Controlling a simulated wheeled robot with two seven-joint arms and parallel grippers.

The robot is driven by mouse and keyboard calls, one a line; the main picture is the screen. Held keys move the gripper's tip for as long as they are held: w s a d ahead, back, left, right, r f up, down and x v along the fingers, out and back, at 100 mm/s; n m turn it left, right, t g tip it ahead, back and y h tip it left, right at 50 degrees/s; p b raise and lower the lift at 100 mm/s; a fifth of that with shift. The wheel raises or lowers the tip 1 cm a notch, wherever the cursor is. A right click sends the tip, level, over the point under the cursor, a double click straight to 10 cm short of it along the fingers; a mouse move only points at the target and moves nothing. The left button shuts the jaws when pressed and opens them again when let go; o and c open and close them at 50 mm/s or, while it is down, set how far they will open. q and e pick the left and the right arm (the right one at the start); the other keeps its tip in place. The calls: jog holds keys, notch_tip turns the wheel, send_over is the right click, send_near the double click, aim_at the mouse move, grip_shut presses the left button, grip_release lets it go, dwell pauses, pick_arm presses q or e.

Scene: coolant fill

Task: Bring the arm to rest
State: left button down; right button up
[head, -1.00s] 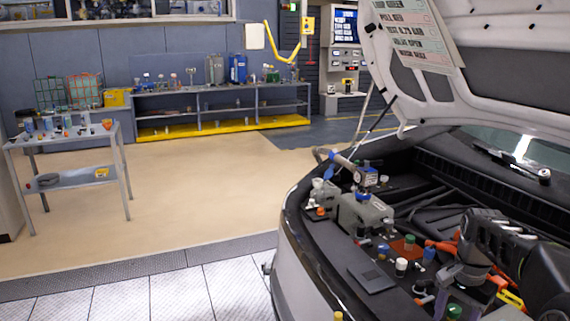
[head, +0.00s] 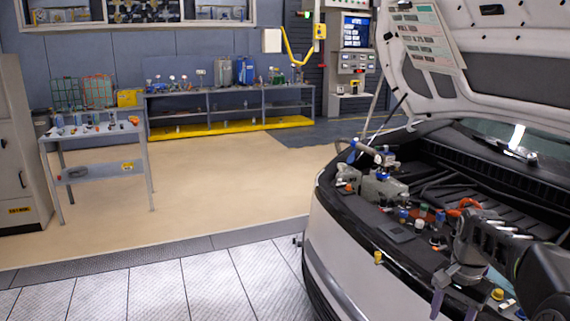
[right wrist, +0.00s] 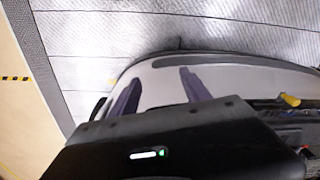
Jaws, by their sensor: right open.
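My right gripper (head: 457,298) is open and empty at the lower right of the head view. It points down at the front edge of the car's engine bay. In the right wrist view its two dark purple fingers (right wrist: 156,88) stand apart with nothing between them. Behind them is the white front of the car (right wrist: 165,88). My left gripper is not in view.
The car's open hood (head: 480,60) hangs above the engine bay. Caps and fittings crowd the bay, with a yellow cap (head: 378,257) at its front edge. A trolley (head: 100,130) stands at left, a shelf bench (head: 230,105) behind. The floor between is clear.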

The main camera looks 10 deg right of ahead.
jog(key=w+a+f+n+t, duration=0.4)
jog(key=w+a+f, duration=0.1)
jog(key=w+f, duration=0.35)
jog(key=s+a+f+n+y, duration=0.1)
jog(key=s+a+f+n, duration=0.2)
jog(key=a+f, duration=0.9)
jog(key=s+a+f+n+g+y, duration=0.1)
jog(key=s+a+f, duration=0.4)
jog(key=s, duration=0.4)
jog(key=s+a+f+n+g+y, duration=0.1)
jog(key=s+a+f, duration=0.4)
jog(key=s+a, duration=0.2)
jog(key=s+a+f+g+y, duration=0.1)
jog(key=s+a+f, duration=0.4)
jog(key=s, duration=0.7)
jog(key=shift+a+n+g, duration=0.4)
jog(key=shift+a, duration=0.2)
jog(key=shift+f, duration=0.1)
